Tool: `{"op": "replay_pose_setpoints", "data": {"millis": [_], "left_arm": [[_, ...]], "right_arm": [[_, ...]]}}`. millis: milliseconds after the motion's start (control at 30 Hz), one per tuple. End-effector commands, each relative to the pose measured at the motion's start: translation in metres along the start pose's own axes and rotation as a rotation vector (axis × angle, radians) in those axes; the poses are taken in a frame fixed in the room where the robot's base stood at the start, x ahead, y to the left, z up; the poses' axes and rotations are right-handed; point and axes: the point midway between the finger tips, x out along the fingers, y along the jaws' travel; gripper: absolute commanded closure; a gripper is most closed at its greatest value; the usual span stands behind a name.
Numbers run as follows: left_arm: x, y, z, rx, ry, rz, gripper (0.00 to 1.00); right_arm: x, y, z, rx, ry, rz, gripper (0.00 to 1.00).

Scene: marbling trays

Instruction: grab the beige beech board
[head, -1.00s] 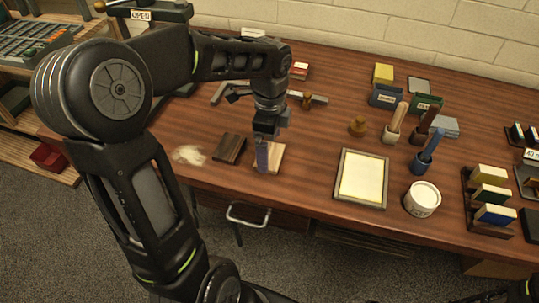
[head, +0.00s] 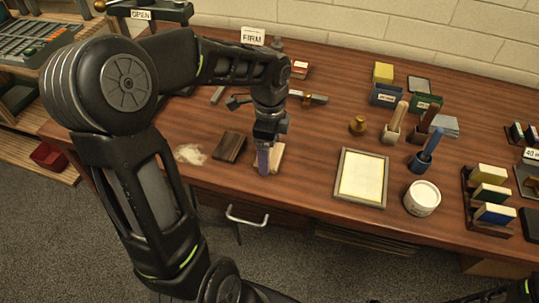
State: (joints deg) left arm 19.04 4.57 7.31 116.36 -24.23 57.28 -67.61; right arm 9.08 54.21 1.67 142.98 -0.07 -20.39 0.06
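The beige beech board (head: 277,157) lies near the front edge of the wooden table, just right of a dark brown board (head: 230,147). My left gripper (head: 264,170) points down at the beige board and covers much of it, with a bluish-purple strip showing at the fingers. Parts of the board show to either side of the fingers. I cannot tell whether the fingers are open or shut on it, or whether it is lifted. My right gripper is not in view.
A framed cream tray (head: 346,190) and a white tub (head: 422,198) stand to the right. Holders with handled tools (head: 391,134) are behind them. A pale heap (head: 190,154) lies left of the dark board. Racked blocks (head: 490,195) stand at far right.

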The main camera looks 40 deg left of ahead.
Motion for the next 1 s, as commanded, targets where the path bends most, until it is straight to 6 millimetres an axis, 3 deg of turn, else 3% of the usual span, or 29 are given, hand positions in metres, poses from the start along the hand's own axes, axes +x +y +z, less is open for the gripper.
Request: {"op": "replay_pose_setpoints", "data": {"millis": [500,767,1000], "left_arm": [[0.0,0.0,0.0,0.0,0.0,0.0,0.57],[-0.002,0.0,0.0,0.0,0.0,-0.001,0.57],[-0.028,-0.001,0.0,0.001,0.0,-0.005,0.57]], "right_arm": [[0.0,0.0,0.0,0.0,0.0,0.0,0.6],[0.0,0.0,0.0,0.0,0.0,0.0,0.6],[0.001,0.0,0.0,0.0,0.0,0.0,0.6]]}}
